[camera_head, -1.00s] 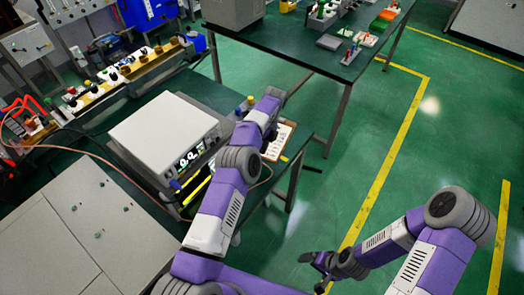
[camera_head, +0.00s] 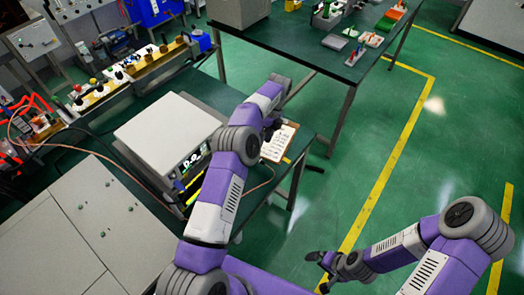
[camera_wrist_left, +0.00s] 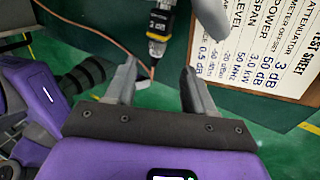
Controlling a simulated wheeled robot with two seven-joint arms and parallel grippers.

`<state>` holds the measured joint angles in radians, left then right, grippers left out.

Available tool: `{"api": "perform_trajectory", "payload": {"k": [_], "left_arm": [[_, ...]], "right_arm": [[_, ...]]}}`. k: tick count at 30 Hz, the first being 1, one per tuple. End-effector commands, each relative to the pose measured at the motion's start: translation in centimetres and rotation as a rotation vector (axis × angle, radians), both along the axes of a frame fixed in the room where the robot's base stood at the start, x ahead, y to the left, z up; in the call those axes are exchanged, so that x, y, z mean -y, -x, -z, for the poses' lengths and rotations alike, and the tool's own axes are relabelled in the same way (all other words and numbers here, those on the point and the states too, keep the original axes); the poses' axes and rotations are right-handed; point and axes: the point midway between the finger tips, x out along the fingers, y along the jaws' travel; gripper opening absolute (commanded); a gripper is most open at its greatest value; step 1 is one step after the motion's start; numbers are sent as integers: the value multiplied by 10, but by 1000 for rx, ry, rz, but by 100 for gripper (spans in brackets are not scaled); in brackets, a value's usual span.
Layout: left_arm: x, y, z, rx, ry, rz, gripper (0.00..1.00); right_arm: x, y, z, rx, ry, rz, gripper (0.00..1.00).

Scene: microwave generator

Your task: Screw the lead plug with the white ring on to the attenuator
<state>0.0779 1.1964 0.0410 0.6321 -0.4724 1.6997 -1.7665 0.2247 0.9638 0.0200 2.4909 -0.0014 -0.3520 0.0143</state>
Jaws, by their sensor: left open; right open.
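In the left wrist view my left gripper (camera_wrist_left: 160,88) is open and empty, its two grey fingers apart. Just beyond the fingers is a dark and silver connector with a yellow band (camera_wrist_left: 160,25); I cannot tell whether it is the plug with the white ring or the attenuator. A copper-coloured lead (camera_wrist_left: 112,38) passes beside it, close to the left finger. In the head view my left gripper (camera_head: 271,127) is partly hidden by its arm, above the green bench near the clipboard. My right gripper (camera_head: 321,270) is open and empty over the floor.
A white generator box (camera_head: 168,134) stands on the bench. A clipboard with a test sheet (camera_head: 279,142) lies at the bench's right end and in the wrist view (camera_wrist_left: 262,45). Grey cabinets (camera_head: 60,250) stand at left; another bench (camera_head: 318,52) is behind.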

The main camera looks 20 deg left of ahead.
Motion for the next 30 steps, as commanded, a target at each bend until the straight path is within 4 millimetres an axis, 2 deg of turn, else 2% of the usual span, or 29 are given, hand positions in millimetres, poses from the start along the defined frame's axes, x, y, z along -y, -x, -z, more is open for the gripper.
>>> {"api": "perform_trajectory", "payload": {"k": [1,6,12,21,30], "left_arm": [[-6,1,5,30,11,-7,53],[-15,9,5,166,50,-16,53],[-10,28,-1,310,79,-2,53],[-4,42,-3,386,90,11,53],[-4,43,43,383,90,12,53]], "right_arm": [[0,0,17,-1,0,0,100],[0,0,55,-1,0,0,100],[0,0,87,-1,0,0,100],[0,0,101,0,0,0,100],[0,0,117,0,0,0,100]]}}
